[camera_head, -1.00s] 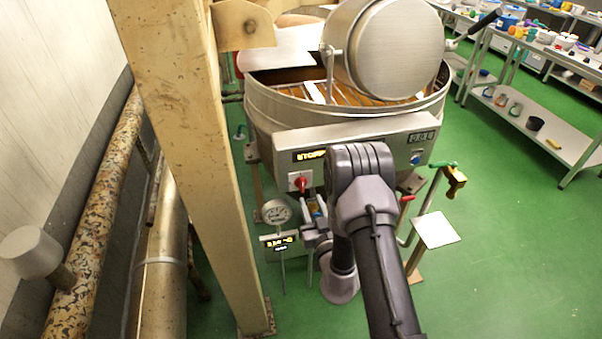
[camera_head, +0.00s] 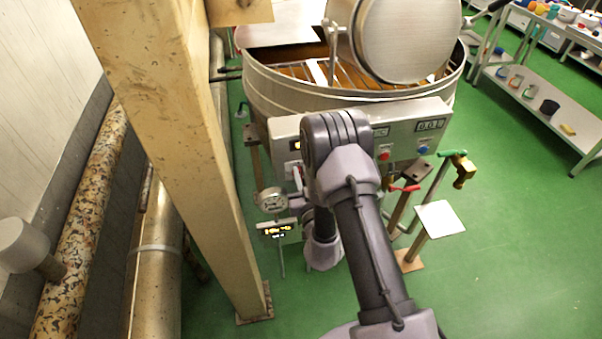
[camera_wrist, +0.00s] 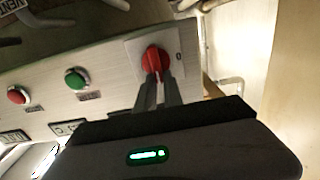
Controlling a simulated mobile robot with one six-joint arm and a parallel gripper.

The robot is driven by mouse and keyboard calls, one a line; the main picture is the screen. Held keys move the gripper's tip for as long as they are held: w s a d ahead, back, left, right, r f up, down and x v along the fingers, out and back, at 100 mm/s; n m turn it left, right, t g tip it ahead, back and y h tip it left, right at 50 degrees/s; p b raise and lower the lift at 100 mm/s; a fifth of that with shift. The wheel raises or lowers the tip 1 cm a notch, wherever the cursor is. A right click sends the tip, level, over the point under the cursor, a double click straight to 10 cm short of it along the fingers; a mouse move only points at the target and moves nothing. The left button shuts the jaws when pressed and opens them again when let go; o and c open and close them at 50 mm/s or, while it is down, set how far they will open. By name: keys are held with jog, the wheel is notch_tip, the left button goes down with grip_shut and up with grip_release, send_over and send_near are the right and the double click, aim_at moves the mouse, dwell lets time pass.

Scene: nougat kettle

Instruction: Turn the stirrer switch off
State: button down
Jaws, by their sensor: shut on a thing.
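The stirrer switch is a red rotary knob (camera_wrist: 154,59) on a pale square plate on the kettle's control panel (camera_wrist: 118,76). A "0" mark shows beside it in the wrist view. My gripper (camera_wrist: 156,76) has its two dark fingers closed around the knob, with the red top showing just past the fingertips. In the head view my arm covers much of the panel (camera_head: 402,150), and the knob is hidden or too small to make out. The knob's exact pointing direction is hard to tell.
A green button (camera_wrist: 76,78) and a red button (camera_wrist: 17,95) sit further along the panel. The kettle (camera_head: 262,95) stands behind it. A beige post (camera_head: 170,150) rises close on the left. A dial gauge (camera_head: 271,200) and valve handles (camera_head: 405,188) are below.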

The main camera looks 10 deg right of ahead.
dwell(0.3)
jog(key=n+p, duration=0.1)
jog(key=n, duration=0.2)
jog(key=a+n, duration=0.1)
jog(key=n, duration=0.3)
jog(key=a+f+n+p, duration=0.1)
jog(key=n, duration=0.2)
jog(key=shift+p, duration=0.3)
jog(key=n, duration=0.4)
jog(key=shift+a+f+n, duration=0.2)
jog(key=shift+f+n, duration=0.15)
jog(key=shift+n, duration=0.05)
jog(key=shift+f+n, duration=0.15)
jog(key=shift+n, duration=0.6)
jog(key=shift+f+n, duration=0.15)
jog(key=shift+n, duration=0.6)
jog(key=shift+b, duration=0.3)
